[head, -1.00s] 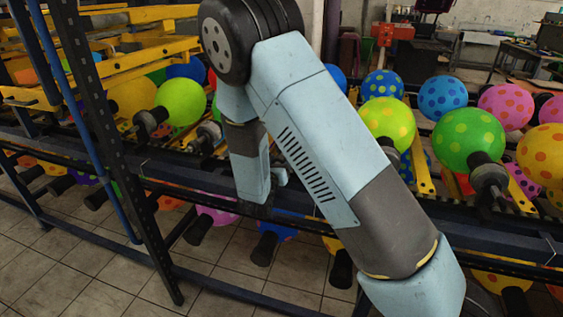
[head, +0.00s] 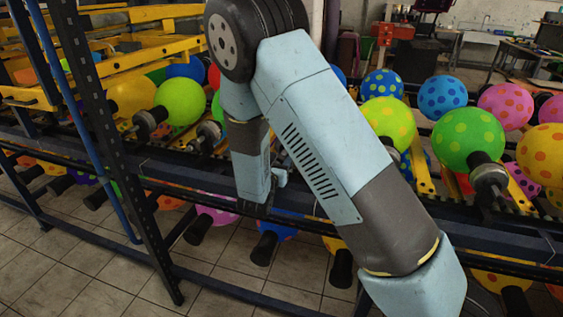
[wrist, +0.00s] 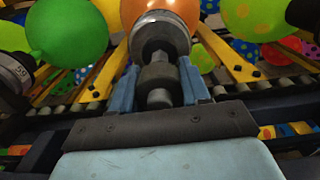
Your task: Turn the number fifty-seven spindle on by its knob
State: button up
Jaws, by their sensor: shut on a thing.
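In the wrist view, the spindle straight ahead carries an orange balloon (wrist: 200,42) on a grey collar (wrist: 160,34). Its dark round knob (wrist: 159,77) sticks out toward me on a metal shaft. My gripper (wrist: 159,88) has one blue finger on each side of the knob and is shut on it. I cannot read a number on this spindle.
A green balloon (wrist: 66,30) on its own spindle (wrist: 14,72) stands close on the left in the wrist view. A dark rail runs below the spindles. In the head view, a dark upright post (head: 118,150) stands left of my arm.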

jog(key=m, duration=0.4)
jog(key=shift+d, duration=0.1)
jog(key=m, duration=0.9)
jog(key=shift+f, duration=0.1)
jog(key=shift+s+d+m, duration=0.1)
jog(key=shift+m, duration=1.2)
jog(key=shift+f, duration=0.15)
jog(key=o, duration=1)
jog(key=shift+o, duration=0.2)
jog(key=shift+r, duration=0.2)
jog(key=v, duration=1.3)
jog(key=shift+s+a, duration=0.2)
jog(key=shift+s, duration=0.1)
